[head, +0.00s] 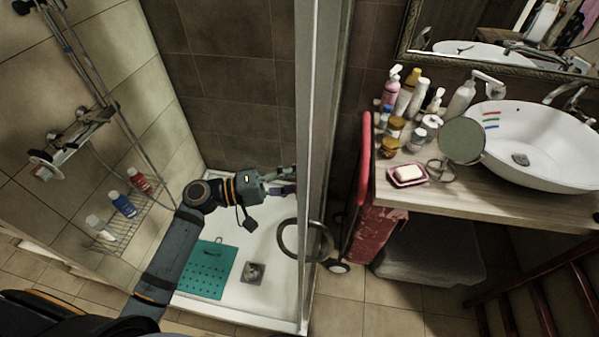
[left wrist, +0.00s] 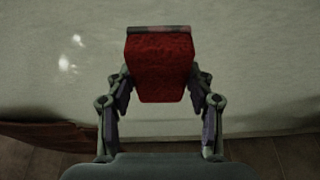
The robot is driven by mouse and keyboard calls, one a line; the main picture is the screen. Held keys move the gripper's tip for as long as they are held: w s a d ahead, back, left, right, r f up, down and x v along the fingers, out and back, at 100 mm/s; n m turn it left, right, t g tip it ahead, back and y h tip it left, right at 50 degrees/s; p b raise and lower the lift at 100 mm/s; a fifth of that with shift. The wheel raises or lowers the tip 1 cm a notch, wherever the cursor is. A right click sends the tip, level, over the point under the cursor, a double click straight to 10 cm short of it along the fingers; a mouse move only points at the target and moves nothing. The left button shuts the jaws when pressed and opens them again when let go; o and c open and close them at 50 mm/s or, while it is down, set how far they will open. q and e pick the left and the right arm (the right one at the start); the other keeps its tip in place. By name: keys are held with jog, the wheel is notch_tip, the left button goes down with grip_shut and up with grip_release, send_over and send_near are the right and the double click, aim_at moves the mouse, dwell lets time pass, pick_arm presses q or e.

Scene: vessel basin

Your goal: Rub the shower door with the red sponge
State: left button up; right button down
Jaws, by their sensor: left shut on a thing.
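My left gripper (head: 283,182) reaches in from the left over the shower tray, close to the white upright edge of the shower door (head: 310,130). In the left wrist view the left gripper (left wrist: 160,88) is shut on the red sponge (left wrist: 160,65), with a finger on each side. The sponge's red face shows in front of a pale surface. In the head view the sponge is not clearly seen. I cannot tell whether it touches the door. A round handle (head: 284,238) is on the door below the gripper. My right gripper is not in view.
A teal mat (head: 207,270) and a drain (head: 253,272) are on the white shower floor. A wire rack (head: 128,215) with bottles is on the left wall. Right of the door stand a red folded cart (head: 375,235) and a crowded washbasin counter (head: 480,195).

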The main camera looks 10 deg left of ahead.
pick_arm(q)
jog(key=shift+s+d, duration=0.1)
jog(key=shift+s, duration=1.7)
jog(key=shift+w+r+p, duration=0.1)
jog(key=shift+r+p, duration=1.1)
jog(key=shift+w+f+b, duration=0.2)
jog(key=shift+w+b, duration=0.25)
jog(key=shift+b, duration=0.1)
jog(key=shift+w+b, duration=0.45)
jog(key=shift+w, duration=0.4)
jog(key=shift+w+r, duration=0.1)
jog(key=shift+w, duration=0.4)
jog(key=shift+w+b, duration=0.4)
jog(key=shift+b, duration=0.05)
jog(key=shift+w+b, duration=0.55)
jog(key=shift+w, duration=0.9)
jog(key=shift+r+p, duration=0.9)
jog(key=shift+r, duration=0.35)
jog(key=shift+s+f, duration=0.15)
jog(key=shift+s, duration=0.45)
jog(key=shift+s+p, duration=0.4)
jog(key=shift+s, duration=2.8)
jog(key=shift+w, duration=0.15)
